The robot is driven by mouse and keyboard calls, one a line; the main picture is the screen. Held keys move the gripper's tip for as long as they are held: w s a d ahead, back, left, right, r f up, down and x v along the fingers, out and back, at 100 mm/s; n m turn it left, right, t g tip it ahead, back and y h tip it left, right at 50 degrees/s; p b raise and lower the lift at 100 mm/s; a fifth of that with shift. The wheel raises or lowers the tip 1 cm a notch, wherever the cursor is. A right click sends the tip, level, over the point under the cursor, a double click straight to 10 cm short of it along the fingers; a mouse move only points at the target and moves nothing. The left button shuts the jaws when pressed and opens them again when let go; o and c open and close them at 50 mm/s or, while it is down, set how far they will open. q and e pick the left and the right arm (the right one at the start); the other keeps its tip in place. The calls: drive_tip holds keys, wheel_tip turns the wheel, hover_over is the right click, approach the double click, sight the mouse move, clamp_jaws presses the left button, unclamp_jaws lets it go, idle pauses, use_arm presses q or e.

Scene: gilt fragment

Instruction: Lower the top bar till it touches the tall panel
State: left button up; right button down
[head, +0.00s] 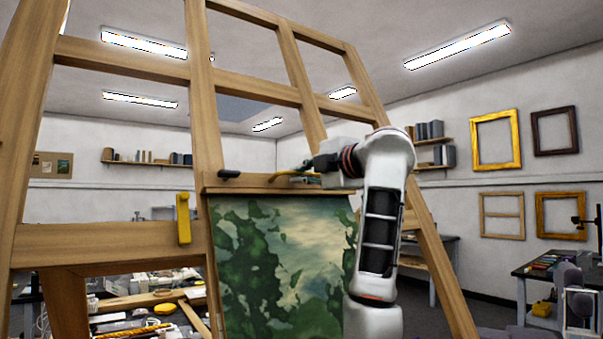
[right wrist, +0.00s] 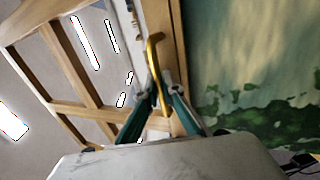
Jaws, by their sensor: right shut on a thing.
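The tall panel (head: 280,270), a green landscape painting, stands upright on a large wooden easel (head: 205,110). The wooden top bar (head: 255,185) lies across its upper edge; I cannot tell whether they touch or a thin gap is left. In the right wrist view the bar (right wrist: 178,60) runs alongside the panel (right wrist: 250,60). My right gripper (head: 300,176) is at the bar, right of its middle, shut on a brass handle (right wrist: 154,58) that shows between its fingers. My right arm hides the panel's right edge. My left gripper is not in view.
A black knob (head: 229,174) is on the left of the bar. A yellow handle (head: 183,218) is on the easel's left side. A cluttered table (head: 150,300) stands behind at lower left, another table (head: 545,262) at right. Empty frames (head: 496,140) hang on the right wall.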

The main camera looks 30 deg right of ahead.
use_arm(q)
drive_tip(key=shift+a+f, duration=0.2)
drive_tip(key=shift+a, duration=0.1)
use_arm(e)
drive_tip(key=shift+f, duration=0.1)
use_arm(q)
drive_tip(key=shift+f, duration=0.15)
use_arm(e)
drive_tip(key=c, duration=2.2)
unclamp_jaws()
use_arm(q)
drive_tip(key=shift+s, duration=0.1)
use_arm(e)
drive_tip(key=s, duration=0.8)
drive_tip(key=s+d+r, duration=0.1)
drive_tip(key=s, duration=0.3)
drive_tip(key=shift+f, duration=0.15)
